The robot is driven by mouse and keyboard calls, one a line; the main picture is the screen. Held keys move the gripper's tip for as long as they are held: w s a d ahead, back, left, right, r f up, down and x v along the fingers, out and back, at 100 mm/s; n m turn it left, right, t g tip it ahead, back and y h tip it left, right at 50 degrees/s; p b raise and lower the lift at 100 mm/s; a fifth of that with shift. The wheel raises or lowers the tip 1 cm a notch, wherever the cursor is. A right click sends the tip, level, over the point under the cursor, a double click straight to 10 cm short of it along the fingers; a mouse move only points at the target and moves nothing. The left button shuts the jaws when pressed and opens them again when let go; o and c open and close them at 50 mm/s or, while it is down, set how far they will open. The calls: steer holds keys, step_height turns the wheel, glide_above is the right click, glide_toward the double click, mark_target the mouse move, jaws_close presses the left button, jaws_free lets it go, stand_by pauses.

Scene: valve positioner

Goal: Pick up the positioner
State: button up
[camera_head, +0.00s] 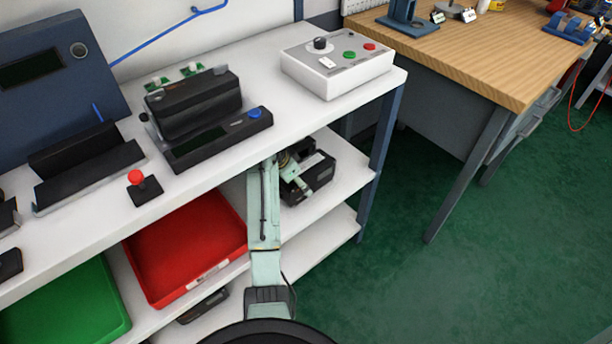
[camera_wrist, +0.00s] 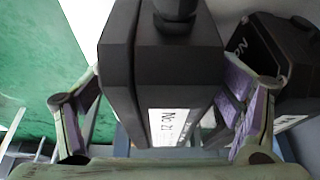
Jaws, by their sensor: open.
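A black box-shaped unit (camera_wrist: 168,65), which looks like a positioner, has a white label and a round knob-like part on top. In the wrist view it stands between the two fingers of my open gripper (camera_wrist: 158,105). The left finger is apart from it; I cannot tell whether the right finger touches it. A second black unit (camera_wrist: 262,60) with white lettering stands beyond the right finger. In the head view my gripper (camera_head: 292,168) is at the middle shelf, beside a black unit (camera_head: 318,176), partly hidden by my arm.
The middle shelf (camera_head: 345,172) lies under the white bench top (camera_head: 230,160), close above my arm. A blue post (camera_head: 383,125) stands to the right. A red bin (camera_head: 190,245) and a green bin (camera_head: 65,310) are to the left.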

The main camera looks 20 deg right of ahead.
mark_target(305, 168)
steer(key=d, duration=0.1)
steer(key=w+d, duration=0.1)
steer(key=d, duration=0.1)
steer(key=d+p, duration=0.1)
steer(key=shift+w+d, duration=0.3)
steer(key=shift+w, duration=0.1)
steer(key=shift+w+d+f, duration=0.15)
steer(key=shift+d+f, duration=0.1)
steer(key=shift+f, duration=0.3)
steer(key=shift+c, duration=0.2)
steer(key=c, duration=1.9)
steer(key=shift+c, duration=0.4)
steer(key=shift+r, duration=0.15)
